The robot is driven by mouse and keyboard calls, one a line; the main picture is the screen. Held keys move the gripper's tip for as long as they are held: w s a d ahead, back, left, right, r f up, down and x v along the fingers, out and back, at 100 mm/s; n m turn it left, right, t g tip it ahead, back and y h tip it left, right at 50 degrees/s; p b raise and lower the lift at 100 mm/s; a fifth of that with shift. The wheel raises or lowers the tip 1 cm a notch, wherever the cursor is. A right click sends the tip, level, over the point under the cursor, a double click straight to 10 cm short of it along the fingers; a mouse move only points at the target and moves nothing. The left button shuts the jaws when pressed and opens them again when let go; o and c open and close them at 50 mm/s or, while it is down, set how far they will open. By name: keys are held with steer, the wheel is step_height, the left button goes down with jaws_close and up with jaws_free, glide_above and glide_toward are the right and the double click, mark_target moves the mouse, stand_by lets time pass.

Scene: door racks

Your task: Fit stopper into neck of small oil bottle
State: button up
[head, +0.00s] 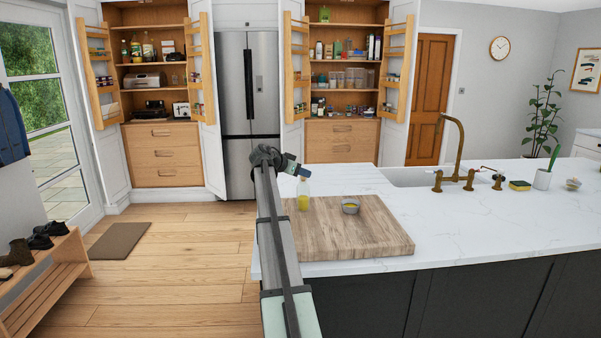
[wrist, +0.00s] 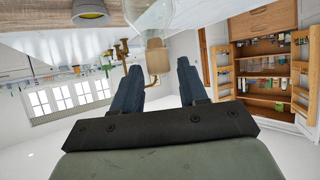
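The small oil bottle (head: 303,195) is clear with yellow oil low inside. It stands upright near the left back of the wooden board (head: 350,240). In the wrist view the bottle (wrist: 150,17) is at the top edge, with the tan stopper (wrist: 157,61) at its neck, in line with it. How deep the stopper sits is unclear. My gripper (head: 301,173) is just above the bottle. In the wrist view my gripper (wrist: 159,72) is open, its dark blue fingers on either side of the stopper with gaps showing.
A small grey bowl (head: 350,207) with yellowish contents is on the board, right of the bottle. The white countertop (head: 480,220) is mostly clear to the right. A brass tap (head: 457,150), a sponge (head: 520,185) and a pot (head: 542,180) stand farther off.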

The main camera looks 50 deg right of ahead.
steer(key=shift+o, duration=0.9)
steer(key=shift+a, duration=0.1)
steer(key=v, duration=1.3)
steer(key=shift+a+r, duration=0.2)
steer(key=shift+r, duration=0.1)
